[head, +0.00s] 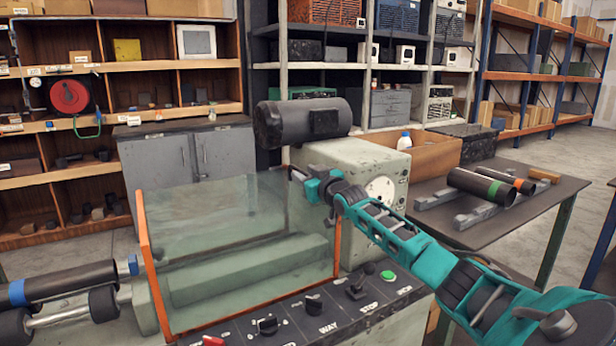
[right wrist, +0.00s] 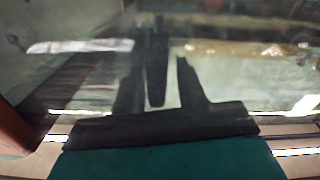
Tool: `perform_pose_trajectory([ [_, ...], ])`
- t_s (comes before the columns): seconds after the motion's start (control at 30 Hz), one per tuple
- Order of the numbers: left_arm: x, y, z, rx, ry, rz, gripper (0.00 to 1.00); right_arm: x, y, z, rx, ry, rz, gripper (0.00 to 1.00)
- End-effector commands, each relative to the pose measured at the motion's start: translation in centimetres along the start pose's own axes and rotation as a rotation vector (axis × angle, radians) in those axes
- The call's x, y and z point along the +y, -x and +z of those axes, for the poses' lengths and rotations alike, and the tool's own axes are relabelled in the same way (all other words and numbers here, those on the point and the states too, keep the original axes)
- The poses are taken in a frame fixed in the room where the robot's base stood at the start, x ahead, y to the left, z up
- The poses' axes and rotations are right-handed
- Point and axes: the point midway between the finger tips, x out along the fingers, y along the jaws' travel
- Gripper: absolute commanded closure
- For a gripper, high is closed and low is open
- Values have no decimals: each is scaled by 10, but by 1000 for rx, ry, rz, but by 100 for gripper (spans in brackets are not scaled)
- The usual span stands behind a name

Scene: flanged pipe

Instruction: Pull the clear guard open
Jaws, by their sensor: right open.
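The clear guard (head: 225,225) is a see-through panel with orange edge strips, standing upright over the grey-green machine bed. Its left orange strip (head: 148,262) and right orange strip (head: 337,233) show in the head view. My right gripper (head: 297,176) is at the guard's upper right part, close to its top edge; whether it touches the panel I cannot tell. In the right wrist view its dark fingers (right wrist: 165,75) are apart with nothing clearly between them, and glassy reflections blur the view. My left gripper is out of view.
A control panel (head: 320,305) with knobs and a green button lies in front of the guard. A dark motor (head: 302,121) sits above the machine's pale housing (head: 383,165). Dark pipes (head: 65,285) lie at left. A table (head: 520,215) with pipes stands at right.

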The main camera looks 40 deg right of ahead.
Motion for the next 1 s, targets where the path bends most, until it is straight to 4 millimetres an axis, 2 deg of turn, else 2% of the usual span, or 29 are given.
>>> perform_pose_trajectory([
  [0.27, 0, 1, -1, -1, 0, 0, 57, -2, 14, 2, -2, -2, -5, 60],
  [1.0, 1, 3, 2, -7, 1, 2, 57, -1, 109, 2, -2, 1, -1, 60],
])
